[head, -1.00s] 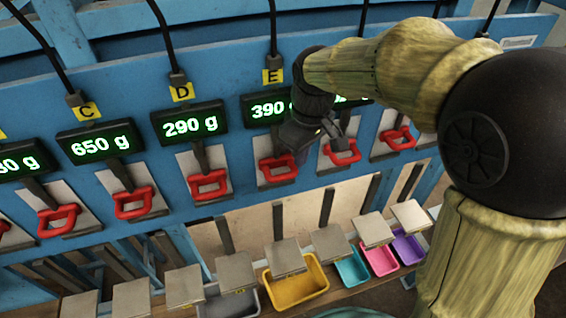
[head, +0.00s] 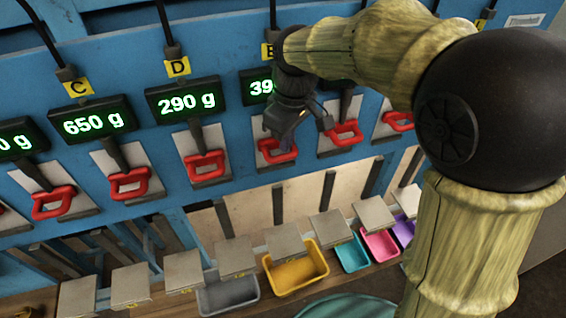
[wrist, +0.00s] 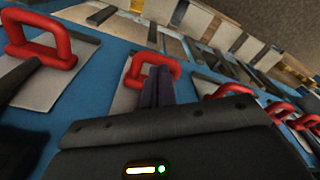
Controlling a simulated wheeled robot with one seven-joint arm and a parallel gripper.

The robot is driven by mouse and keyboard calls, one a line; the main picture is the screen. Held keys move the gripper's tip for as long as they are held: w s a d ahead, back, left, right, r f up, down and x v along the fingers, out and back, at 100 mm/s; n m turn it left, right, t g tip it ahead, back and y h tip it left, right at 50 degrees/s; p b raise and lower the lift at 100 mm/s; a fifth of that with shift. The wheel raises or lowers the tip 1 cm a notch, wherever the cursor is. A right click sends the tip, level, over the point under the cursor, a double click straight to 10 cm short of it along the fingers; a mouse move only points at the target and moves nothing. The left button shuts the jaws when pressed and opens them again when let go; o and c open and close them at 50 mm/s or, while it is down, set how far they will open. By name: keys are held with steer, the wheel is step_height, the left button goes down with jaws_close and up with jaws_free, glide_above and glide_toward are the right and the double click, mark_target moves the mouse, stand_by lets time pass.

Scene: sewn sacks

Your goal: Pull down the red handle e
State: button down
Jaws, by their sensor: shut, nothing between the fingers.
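The red handle under label E (head: 277,151) is mounted on a pale plate on the blue panel, below a display that is partly hidden by my arm. The label E (head: 268,51) is also partly covered. My gripper (head: 290,140) is shut and empty, in front of the handle's upper right part. In the wrist view the shut fingers (wrist: 158,88) point at the red handle (wrist: 152,68) and overlap its loop. I cannot tell whether they touch it or reach inside the loop.
Neighbouring red handles stand left, under D (head: 204,165), and right (head: 346,133). Displays read 290 g (head: 186,100) and 650 g (head: 94,122). Below, a row of metal flaps has a yellow bin (head: 297,270), a grey bin (head: 228,297) and a teal bin (head: 352,254) beneath.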

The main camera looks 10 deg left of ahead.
steer(key=shift+a+f+b, duration=0.1)
steer(key=shift+f+b, duration=0.8)
steer(key=shift+f, duration=0.6)
step_height(320, 180, down, 5)
steer(key=b, duration=0.3)
steer(key=shift+r, duration=0.3)
step_height(320, 180, up, 18)
steer(key=b, duration=0.1)
glide_above(286, 159)
steer(key=s+d, duration=0.2)
steer(key=d, duration=0.2)
steer(key=shift+w+d+r, duration=0.15)
steer(key=shift+r, duration=0.05)
